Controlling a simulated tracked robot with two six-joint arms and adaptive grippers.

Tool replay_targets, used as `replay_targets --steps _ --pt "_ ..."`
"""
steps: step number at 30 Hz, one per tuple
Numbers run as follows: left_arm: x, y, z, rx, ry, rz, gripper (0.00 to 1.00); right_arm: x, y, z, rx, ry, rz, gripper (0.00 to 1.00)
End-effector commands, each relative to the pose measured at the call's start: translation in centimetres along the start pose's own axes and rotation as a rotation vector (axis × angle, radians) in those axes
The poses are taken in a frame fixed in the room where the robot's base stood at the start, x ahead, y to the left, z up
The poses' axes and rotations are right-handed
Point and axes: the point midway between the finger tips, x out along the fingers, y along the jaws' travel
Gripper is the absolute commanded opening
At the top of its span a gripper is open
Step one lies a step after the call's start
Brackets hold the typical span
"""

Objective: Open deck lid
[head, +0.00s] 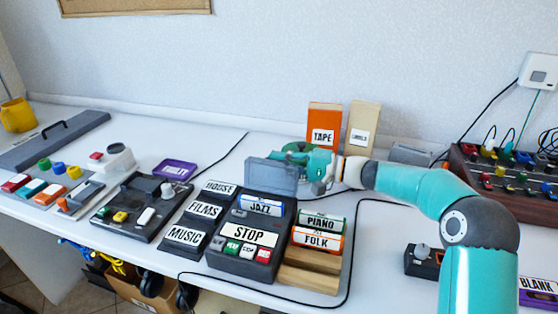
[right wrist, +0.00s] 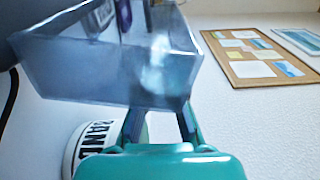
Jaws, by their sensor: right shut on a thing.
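The dark grey deck (head: 232,262) stands mid-table, with a large STOP label and several small buttons at its front. A blue JAZZ tape (head: 262,206) sits in its upper part. The smoky see-through lid (head: 268,178) stands raised at the deck's back edge, the bay below it uncovered. My right gripper (head: 298,153) is at the lid's upper right edge, its arm reaching in from the right. In the right wrist view the fingers (right wrist: 160,122) are shut on the rim of the lid (right wrist: 110,72). My left gripper is not in view.
PIANO (head: 319,222) and FOLK (head: 317,240) tapes lie right of the deck. HOUSE, FILMS and MUSIC labels (head: 203,210) are to its left. TAPE (head: 323,130) and cream (head: 361,120) boxes stand behind my gripper. A black cable (head: 347,270) loops across the front right.

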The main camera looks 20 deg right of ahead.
Motion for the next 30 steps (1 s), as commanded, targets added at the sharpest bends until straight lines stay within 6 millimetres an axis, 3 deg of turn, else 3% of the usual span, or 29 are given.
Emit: replay_targets --steps 7,17,28,29,30 --pt "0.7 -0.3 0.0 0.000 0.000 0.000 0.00 0.0 0.5 0.1 -0.017 -0.002 0.004 0.00" --pt "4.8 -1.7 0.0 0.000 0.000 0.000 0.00 0.2 -0.2 0.8 -0.193 -0.003 0.005 0.00" --pt "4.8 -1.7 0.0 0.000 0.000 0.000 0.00 0.3 -0.7 0.9 -0.217 -0.004 0.010 0.00" --pt "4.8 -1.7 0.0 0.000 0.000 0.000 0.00 0.3 -0.7 0.9 -0.217 -0.005 0.010 0.13" --pt "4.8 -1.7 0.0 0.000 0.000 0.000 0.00 0.3 -0.7 0.9 -0.217 -0.004 0.009 0.20"
